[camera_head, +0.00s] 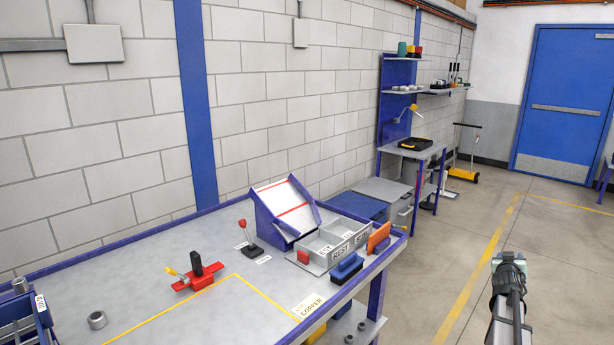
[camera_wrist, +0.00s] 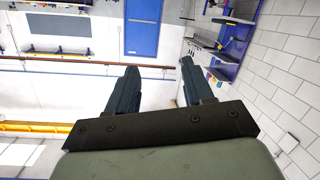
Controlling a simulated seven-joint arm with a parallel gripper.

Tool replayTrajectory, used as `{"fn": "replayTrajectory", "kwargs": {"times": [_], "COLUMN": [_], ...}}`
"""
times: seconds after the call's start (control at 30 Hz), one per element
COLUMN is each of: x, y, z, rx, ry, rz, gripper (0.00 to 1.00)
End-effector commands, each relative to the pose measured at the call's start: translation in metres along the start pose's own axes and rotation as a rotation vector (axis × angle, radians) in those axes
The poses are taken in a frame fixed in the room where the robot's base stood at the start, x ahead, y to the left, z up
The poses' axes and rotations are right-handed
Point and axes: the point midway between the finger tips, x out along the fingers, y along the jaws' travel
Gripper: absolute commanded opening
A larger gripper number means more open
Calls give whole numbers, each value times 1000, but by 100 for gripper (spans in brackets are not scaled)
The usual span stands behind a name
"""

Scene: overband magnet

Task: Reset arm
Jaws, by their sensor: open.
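My gripper (camera_head: 509,260) is off the right side of the workbench, over the floor in the head view. In the wrist view my gripper (camera_wrist: 158,74) shows two dark fingers spread apart with nothing between them. It is open and empty. The wrist view looks sideways into the room, towards the blue door (camera_wrist: 142,28), with the block wall (camera_wrist: 290,70) at its right. No task object is near the fingers.
The grey workbench (camera_head: 150,265) carries a sloped white chute (camera_head: 285,207), grey labelled bins (camera_head: 320,250), a red clamp-like fixture (camera_head: 200,278), a small red-knobbed lever (camera_head: 248,238) and a metal ring (camera_head: 97,320). The floor (camera_head: 560,260) around my gripper looks clear.

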Motion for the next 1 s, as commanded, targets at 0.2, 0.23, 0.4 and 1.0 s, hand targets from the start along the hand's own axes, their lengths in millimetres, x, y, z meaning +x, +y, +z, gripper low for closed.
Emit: {"fn": "replayTrajectory", "kwargs": {"times": [0.2,0.23,0.4,1.0], "x": [-20,-24,-59,-277], "y": [-49,-60,-119,-273], "z": [80,93,170,416], "rx": [3,3,-7,-155], "ry": [-149,-176,-342,-969], "rz": [-46,-56,-118,-355], "gripper": [51,51,51,51]}}
